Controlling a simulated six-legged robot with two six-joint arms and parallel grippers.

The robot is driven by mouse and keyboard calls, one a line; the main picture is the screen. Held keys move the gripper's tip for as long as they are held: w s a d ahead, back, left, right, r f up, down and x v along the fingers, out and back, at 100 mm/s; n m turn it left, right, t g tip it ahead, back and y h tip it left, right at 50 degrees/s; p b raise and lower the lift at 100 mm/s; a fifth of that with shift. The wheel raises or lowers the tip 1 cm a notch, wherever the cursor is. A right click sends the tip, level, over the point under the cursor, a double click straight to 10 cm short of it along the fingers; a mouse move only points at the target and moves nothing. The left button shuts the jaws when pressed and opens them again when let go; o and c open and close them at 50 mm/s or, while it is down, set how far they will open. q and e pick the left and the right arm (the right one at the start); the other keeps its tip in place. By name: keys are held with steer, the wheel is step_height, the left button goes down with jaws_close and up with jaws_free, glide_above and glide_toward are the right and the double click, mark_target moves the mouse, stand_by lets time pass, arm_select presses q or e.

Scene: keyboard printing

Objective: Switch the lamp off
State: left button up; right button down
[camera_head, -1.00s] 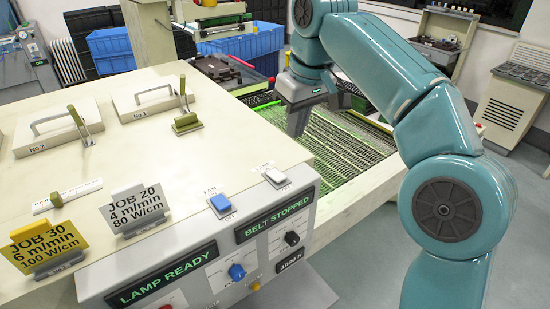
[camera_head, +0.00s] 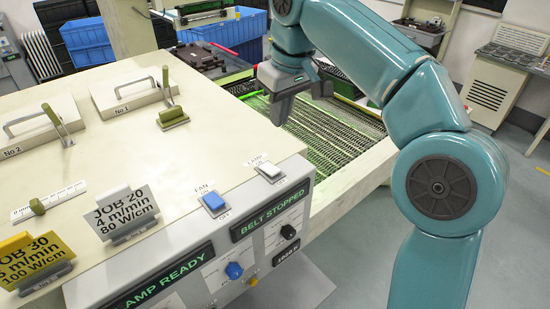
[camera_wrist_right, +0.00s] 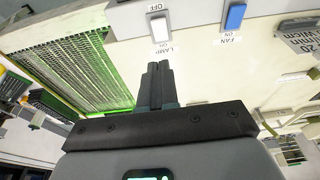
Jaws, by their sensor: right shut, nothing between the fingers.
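The lamp switch (camera_head: 268,170) is a white rocker on the sloped edge of the cream console, marked LAMP and OFF. It also shows in the right wrist view (camera_wrist_right: 160,28), ahead of the fingers. My right gripper (camera_head: 278,118) is shut and empty, fingers down above the green-lit mesh belt, behind the switch in the head view. In the right wrist view its closed fingers (camera_wrist_right: 157,66) point toward the switch, with a gap between. The display (camera_head: 157,280) reads LAMP READY. My left gripper is out of view.
The blue fan switch (camera_head: 214,203) sits left of the lamp switch. Job cards (camera_head: 124,213), levers (camera_head: 168,100) and handled lids (camera_head: 138,90) stand on the console. The mesh belt (camera_head: 325,140) lies behind it. The BELT STOPPED display (camera_head: 270,215) is on the front.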

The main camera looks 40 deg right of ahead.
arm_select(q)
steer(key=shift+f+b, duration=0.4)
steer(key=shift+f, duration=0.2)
arm_select(e)
glide_above(275, 171)
steer(key=x, duration=0.3)
steer(key=s+x, duration=0.1)
steer(key=x, duration=0.3)
steer(key=s+x, duration=0.1)
steer(key=x, duration=0.3)
steer(key=shift+f, duration=0.25)
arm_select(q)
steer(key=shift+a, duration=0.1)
arm_select(e)
steer(key=shift+f, duration=0.4)
steer(key=shift+s+d+f, duration=0.1)
steer(key=shift+s+f, duration=0.1)
steer(key=shift+f, duration=0.1)
